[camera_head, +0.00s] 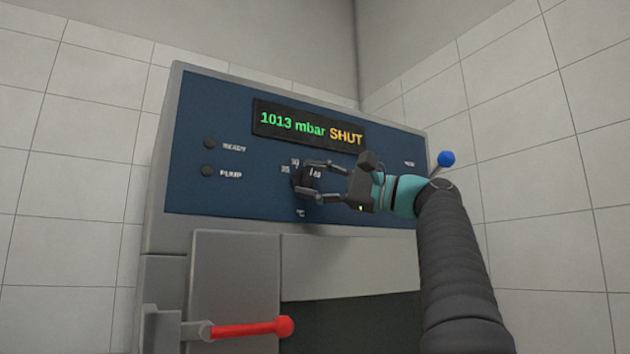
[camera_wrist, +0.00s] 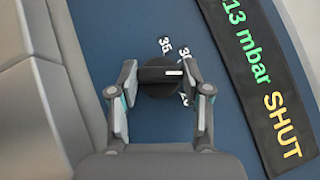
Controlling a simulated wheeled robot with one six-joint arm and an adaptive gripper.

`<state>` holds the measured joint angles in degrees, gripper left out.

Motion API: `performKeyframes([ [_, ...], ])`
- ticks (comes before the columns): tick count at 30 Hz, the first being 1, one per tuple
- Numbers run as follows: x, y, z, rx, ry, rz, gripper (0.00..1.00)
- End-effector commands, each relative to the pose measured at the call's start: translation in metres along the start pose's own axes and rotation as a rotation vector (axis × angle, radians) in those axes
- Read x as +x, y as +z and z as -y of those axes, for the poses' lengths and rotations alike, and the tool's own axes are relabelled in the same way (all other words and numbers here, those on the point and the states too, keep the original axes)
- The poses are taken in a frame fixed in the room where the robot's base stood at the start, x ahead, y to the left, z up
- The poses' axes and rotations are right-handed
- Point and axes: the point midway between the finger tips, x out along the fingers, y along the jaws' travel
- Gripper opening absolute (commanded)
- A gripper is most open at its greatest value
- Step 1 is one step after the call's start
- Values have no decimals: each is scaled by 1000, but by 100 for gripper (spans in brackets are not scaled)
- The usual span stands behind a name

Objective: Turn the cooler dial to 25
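The cooler dial is a black round knob (camera_wrist: 160,78) with a raised bar and a white pointer mark at the bar's right end in the wrist view. It also shows on the blue panel in the head view (camera_head: 306,180). Numbers 35 and 30 show beside it; another is partly covered by a finger. The pointer faces my right finger, on the side past 30, away from 35; the number there is hidden. My gripper (camera_wrist: 160,72) is open, one finger on each side of the knob. The fingertips are very close to the bar's ends; contact is unclear.
A display (camera_head: 309,126) above the dial reads 1013 mbar SHUT. Dark READY (camera_head: 209,143) and PUMP (camera_head: 207,171) lamps sit at left. A red handle (camera_head: 250,328) sticks out below. A blue ball knob (camera_head: 446,158) stands at the panel's right edge, close to my arm.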

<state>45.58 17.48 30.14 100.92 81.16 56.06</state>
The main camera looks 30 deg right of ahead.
Motion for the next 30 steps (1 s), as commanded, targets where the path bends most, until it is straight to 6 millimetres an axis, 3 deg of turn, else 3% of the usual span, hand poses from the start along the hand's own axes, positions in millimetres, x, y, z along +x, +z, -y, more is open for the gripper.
performKeyframes([
  [1, 0, 0, 0, 0, -1, 0, 60],
  [3, 0, 0, 0, 0, -1, 0, 73],
  [16, -8, 0, 0, 0, 0, -2, 73],
  [30, -94, -1, 0, 1, -2, -4, 73],
])
